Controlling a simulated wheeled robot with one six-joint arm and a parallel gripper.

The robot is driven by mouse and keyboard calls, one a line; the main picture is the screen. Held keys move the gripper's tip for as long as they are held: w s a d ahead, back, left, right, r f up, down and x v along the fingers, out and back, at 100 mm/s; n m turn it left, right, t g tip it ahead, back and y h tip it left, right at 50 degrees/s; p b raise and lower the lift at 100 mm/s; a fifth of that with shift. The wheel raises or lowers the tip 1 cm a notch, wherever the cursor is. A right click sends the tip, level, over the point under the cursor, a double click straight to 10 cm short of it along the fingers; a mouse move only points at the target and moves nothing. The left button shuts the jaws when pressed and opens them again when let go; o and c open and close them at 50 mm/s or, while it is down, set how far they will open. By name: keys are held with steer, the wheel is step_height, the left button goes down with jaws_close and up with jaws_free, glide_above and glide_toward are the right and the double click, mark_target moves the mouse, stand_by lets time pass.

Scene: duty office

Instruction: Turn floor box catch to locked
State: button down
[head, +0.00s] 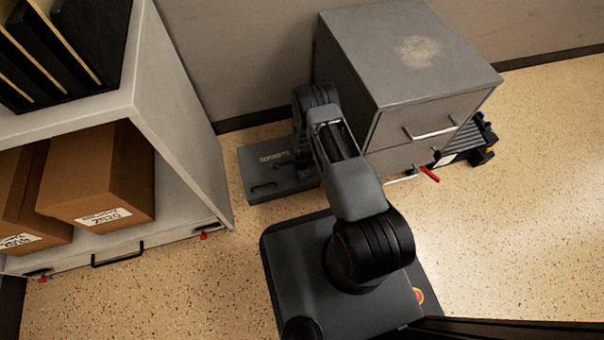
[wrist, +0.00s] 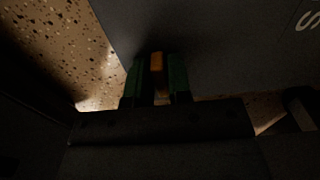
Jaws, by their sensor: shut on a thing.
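The floor box (head: 262,160) is a low, flat grey box on the floor between the shelf unit and the grey cabinet, with pale lettering on top and a dark slot near its front. Its dark surface fills much of the upper wrist view (wrist: 225,45), with part of a letter at the right. My gripper (wrist: 157,82) has two green fingers, shut on a small orange-brown piece that looks like the catch (wrist: 157,62), at the box's edge. In the head view my arm hides the gripper and the catch. The catch's setting cannot be made out.
A grey drawer cabinet (head: 425,55) stands right behind my arm, with a red-tipped lever (head: 429,174) low at its front. A shelf unit (head: 175,75) with cardboard boxes (head: 100,180) stands left. Speckled floor (head: 520,250) is clear at the right.

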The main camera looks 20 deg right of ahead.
stand_by(0.3)
steer(key=c, duration=1.1)
jaws_free()
step_height(320, 180, up, 14)
steer(key=p, duration=0.6)
steer(key=shift+f, duration=0.1)
